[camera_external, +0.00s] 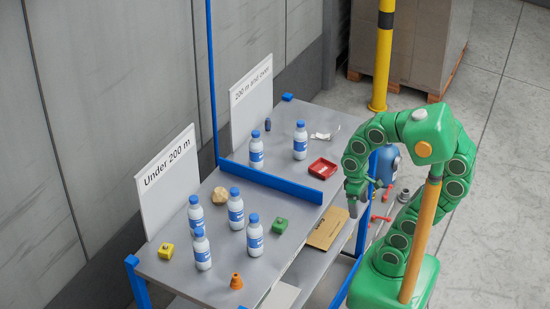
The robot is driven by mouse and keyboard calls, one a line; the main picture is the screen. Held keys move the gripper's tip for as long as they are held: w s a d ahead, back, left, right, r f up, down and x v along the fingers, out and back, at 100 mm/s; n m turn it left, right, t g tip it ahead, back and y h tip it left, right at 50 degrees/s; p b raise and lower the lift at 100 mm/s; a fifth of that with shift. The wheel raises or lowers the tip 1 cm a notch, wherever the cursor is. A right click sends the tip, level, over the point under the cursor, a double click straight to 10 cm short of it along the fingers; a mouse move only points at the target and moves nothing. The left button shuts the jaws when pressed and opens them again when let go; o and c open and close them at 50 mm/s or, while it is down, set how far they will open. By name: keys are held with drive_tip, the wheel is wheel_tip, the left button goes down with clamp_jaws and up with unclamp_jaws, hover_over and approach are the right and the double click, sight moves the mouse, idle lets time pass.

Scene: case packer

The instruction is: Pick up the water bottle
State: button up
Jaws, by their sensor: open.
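Several white water bottles with blue caps and blue labels stand upright on the grey table. On the near side, by the "Under 200 m" sign, one bottle (254,236) stands nearest my arm, with others (235,209), (195,214) and (201,249) close to its left. On the far side, by the other sign, stand two more bottles, one (300,141) to the right and one (256,150) to the left. My gripper (353,208) hangs pointing down at the table's right edge, open and apart from every bottle. Its fingertips are small and hard to make out.
A low blue bar (271,180) divides the table. A red tray (322,168), a cardboard piece (327,229), a green block (280,226), a yellow block (166,250), an orange cone (236,282) and a tan lump (220,195) lie around. A yellow post (382,60) stands behind.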

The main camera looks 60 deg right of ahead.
drive_tip(key=w+a+r+m+t+y, duration=0.2)
drive_tip(key=w+a+r+m+y, duration=0.15)
drive_tip(key=w+a+m, duration=0.7)
drive_tip(key=m+t+y, duration=0.1)
drive_tip(key=m+y, duration=0.4)
drive_tip(key=m, duration=0.5)
approach(249, 242)
drive_tip(key=shift+n, duration=0.35)
drive_tip(key=x, duration=0.5)
drive_tip(key=shift+s, duration=0.25)
drive_tip(key=shift+w+a+f, duration=0.15)
drive_tip(key=shift+a+f, duration=0.2)
drive_tip(key=shift+a, duration=0.05)
